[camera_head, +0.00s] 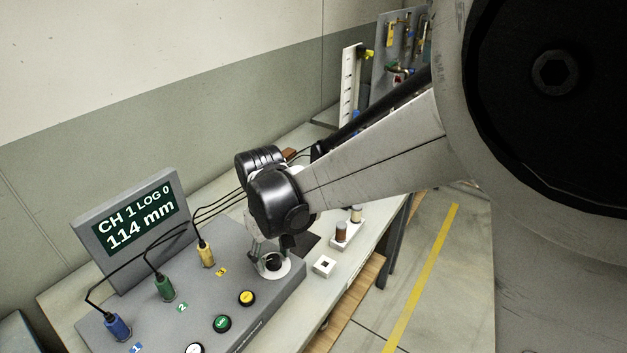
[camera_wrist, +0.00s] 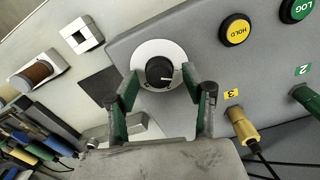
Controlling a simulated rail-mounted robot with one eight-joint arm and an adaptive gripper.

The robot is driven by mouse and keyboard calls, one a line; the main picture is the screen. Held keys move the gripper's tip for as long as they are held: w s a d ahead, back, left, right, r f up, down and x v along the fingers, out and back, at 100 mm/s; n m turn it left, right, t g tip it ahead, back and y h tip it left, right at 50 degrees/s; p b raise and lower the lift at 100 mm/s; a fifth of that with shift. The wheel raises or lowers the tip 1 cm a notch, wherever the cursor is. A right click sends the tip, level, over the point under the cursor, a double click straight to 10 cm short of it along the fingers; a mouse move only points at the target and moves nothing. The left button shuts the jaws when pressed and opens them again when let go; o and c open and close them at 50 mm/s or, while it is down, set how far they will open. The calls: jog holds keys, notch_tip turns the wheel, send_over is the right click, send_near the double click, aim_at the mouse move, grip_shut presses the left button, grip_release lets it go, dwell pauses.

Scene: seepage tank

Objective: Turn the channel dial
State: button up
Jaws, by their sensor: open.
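The channel dial (camera_wrist: 158,72) is a black round knob with a white pointer line on a white disc, set in the grey console (camera_wrist: 215,60). In the head view the dial (camera_head: 273,262) is at the console's right end, below my wrist. My gripper (camera_wrist: 160,80) is open, with its green-padded fingers on either side of the dial. I cannot tell whether they touch it. The display (camera_head: 140,222) reads "CH 1 LOG 0" and "114 mm". In the wrist view the pointer line is toward the right.
Blue (camera_head: 117,326), green (camera_head: 164,287) and yellow (camera_head: 206,253) plugs with black cables stand on the console. A yellow HOLD button (camera_wrist: 234,29) and a green LOG button (camera_wrist: 298,8) are near the dial. A small white square block (camera_head: 324,265) lies beside the console.

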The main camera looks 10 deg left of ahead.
jog(key=shift+f, duration=0.2)
grip_shut()
dwell(0.4)
jog(key=m+b, duration=0.2)
jog(key=m, duration=0.2)
jog(key=shift+d+f+m, duration=0.1)
jog(key=shift+m, duration=0.3)
jog(key=m+b, duration=0.1)
jog(key=m, duration=0.3)
jog(key=shift+s+b, duration=0.1)
jog(key=shift+b, duration=0.3)
jog(key=shift+r+m+b, duration=0.2)
jog(key=shift+m+b, duration=0.1)
jog(key=shift+m, duration=1.2)
